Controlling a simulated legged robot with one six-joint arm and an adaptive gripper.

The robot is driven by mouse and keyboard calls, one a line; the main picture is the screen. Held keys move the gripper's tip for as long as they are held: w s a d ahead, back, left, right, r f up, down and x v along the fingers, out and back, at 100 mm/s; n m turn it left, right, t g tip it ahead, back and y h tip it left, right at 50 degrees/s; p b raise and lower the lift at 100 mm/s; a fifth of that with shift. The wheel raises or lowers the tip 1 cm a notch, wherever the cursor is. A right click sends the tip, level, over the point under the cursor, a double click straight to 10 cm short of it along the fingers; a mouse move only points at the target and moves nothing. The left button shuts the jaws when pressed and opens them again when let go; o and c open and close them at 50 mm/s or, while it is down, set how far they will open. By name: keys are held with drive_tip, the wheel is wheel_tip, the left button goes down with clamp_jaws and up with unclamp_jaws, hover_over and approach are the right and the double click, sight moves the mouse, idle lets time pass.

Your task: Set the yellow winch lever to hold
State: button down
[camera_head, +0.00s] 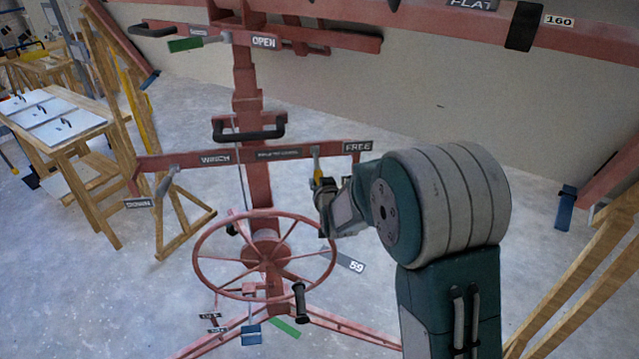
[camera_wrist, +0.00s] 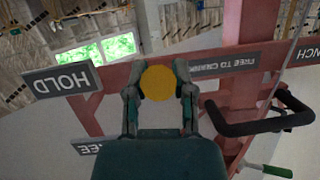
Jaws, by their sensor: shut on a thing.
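The yellow winch lever (camera_head: 317,163) is near the right end of the red WINCH crossbar, just left of the FREE sign (camera_head: 358,146). In the wrist view its round yellow knob (camera_wrist: 158,82) is between my two fingers. My gripper (camera_head: 322,190) is shut on the lever; it also shows in the wrist view (camera_wrist: 158,100). In the wrist view the HOLD sign (camera_wrist: 62,80) is at the left, upside down, and the FREE sign (camera_wrist: 92,147) is partly hidden below it. I cannot tell the lever's exact setting.
A spoked red handwheel (camera_head: 264,257) with a black crank handle (camera_head: 300,302) is below the crossbar. A black bar handle (camera_head: 249,129) is on the column; it also shows at the right of the wrist view (camera_wrist: 255,126). A wooden table (camera_head: 50,145) stands at the left.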

drive_tip(key=shift+f, duration=0.25)
drive_tip(key=shift+c, duration=2.3)
unclamp_jaws()
drive_tip(key=shift+r, duration=0.1)
drive_tip(key=v, duration=1.2)
